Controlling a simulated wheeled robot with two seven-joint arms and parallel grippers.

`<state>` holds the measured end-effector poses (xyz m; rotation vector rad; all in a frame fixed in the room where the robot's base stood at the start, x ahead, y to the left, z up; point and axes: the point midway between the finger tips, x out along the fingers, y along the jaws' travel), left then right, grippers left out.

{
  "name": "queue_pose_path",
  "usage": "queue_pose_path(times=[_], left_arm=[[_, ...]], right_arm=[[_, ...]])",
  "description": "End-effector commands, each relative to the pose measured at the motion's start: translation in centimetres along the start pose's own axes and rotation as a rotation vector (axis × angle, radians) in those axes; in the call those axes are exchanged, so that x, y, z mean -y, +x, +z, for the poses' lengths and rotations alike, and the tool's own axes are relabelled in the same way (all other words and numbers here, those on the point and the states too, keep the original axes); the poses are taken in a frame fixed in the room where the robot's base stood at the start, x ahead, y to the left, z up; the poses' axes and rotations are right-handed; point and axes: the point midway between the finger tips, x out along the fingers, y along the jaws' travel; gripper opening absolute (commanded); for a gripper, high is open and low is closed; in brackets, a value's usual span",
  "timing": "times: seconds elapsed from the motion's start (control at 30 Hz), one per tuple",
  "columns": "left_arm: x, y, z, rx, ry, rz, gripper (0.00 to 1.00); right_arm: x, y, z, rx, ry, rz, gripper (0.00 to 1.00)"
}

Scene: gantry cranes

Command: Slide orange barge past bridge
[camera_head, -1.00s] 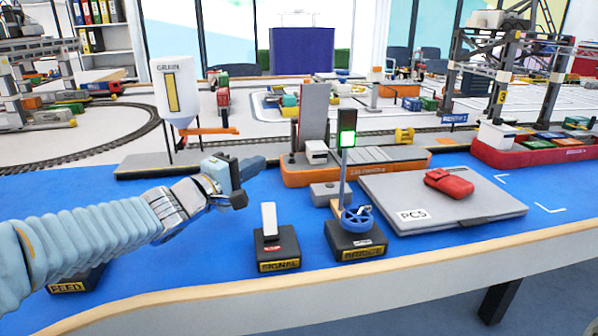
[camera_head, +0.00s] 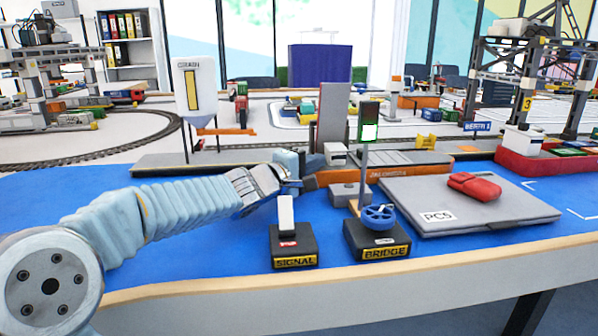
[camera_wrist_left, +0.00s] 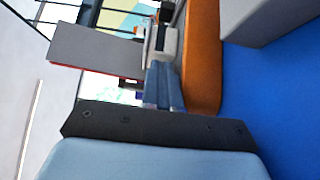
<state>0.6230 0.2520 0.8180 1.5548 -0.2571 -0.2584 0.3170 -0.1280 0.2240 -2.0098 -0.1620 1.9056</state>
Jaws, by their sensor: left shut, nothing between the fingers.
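The orange barge (camera_head: 400,168) lies on the blue water surface at the table's middle, with a white cabin near its left end. Its orange hull fills a vertical strip in the left wrist view (camera_wrist_left: 203,62). The grey bridge leaf (camera_head: 332,122) stands raised upright behind the barge; it also shows in the left wrist view (camera_wrist_left: 95,46). My left gripper (camera_head: 298,172) is shut and empty at the barge's left end. Its fingers (camera_wrist_left: 163,86) appear right beside the hull; I cannot tell whether they touch. My right gripper is out of view.
A SIGNAL box (camera_head: 293,247) with a white lever and a BRIDGE box (camera_head: 377,241) with a blue wheel stand in front. A red barge (camera_head: 520,165) is beyond.

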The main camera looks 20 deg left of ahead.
Motion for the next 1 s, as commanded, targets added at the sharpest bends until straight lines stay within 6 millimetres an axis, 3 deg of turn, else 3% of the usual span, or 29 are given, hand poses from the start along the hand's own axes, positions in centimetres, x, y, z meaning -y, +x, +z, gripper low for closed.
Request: queue_pose_path(times=[0.4,0.7,1.0], left_arm=[[-0.1,0.3,0.4,0.001,0.001,0.001,0.0],[-0.1,2.6,2.7,0.001,0.0,0.0,0.0],[-0.1,2.6,2.7,0.0,0.001,0.0,0.0]], right_arm=[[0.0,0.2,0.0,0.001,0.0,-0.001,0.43],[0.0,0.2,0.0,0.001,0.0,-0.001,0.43],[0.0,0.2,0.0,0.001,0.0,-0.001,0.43]])
